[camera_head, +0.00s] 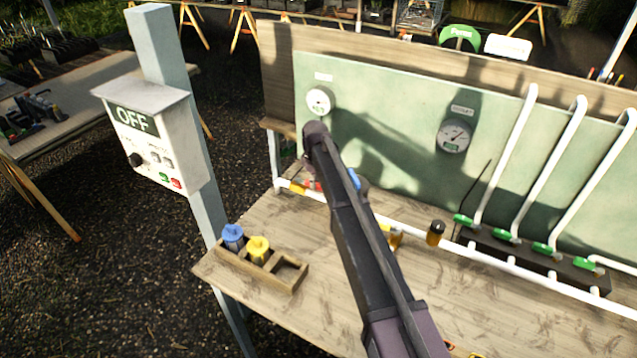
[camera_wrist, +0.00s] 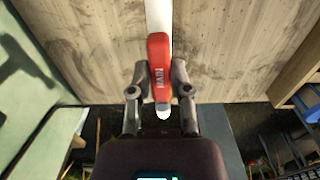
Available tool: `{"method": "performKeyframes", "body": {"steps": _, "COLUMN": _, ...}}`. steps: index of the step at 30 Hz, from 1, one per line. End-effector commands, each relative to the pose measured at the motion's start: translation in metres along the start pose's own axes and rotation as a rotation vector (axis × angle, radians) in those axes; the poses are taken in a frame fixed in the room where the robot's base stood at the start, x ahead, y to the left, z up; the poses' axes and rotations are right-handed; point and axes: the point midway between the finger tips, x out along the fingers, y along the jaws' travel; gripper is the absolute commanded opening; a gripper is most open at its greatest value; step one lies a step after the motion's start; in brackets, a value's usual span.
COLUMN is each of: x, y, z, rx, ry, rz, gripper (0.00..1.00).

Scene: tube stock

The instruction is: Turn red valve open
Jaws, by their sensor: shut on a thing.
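The red valve handle (camera_wrist: 159,60) is in the middle of the wrist view, with pale lettering on it. It lies in line with the white pipe (camera_wrist: 159,15), which runs up from it. My gripper (camera_wrist: 160,78) is shut on the lower part of the handle, one finger on each side. In the head view, a small red part of the handle (camera_head: 311,185) shows on the white pipe at the left end of the bench; my arm hides most of that area. The valve body under the handle is hidden.
A wooden bench (camera_head: 330,265) holds a rack (camera_head: 292,283) with blue and yellow pieces. Green-handled valves (camera_head: 500,236) line the pipe at right. Gauges (camera_head: 455,135) hang on the green back panel. A control box marked OFF (camera_head: 150,135) stands on a post at left.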

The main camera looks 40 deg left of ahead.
Motion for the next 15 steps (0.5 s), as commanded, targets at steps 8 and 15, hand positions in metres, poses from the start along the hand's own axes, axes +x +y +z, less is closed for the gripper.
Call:
{"method": "performKeyframes", "body": {"steps": 8, "x": -0.0003, "y": -0.0012, "z": -0.0058, "rx": -0.011, "ry": -0.007, "rz": 0.01, "gripper": 0.0}}
{"method": "performKeyframes", "body": {"steps": 15, "x": -0.0003, "y": -0.004, "z": -0.0092, "rx": -0.015, "ry": -0.006, "rz": 0.008, "gripper": 0.6}}
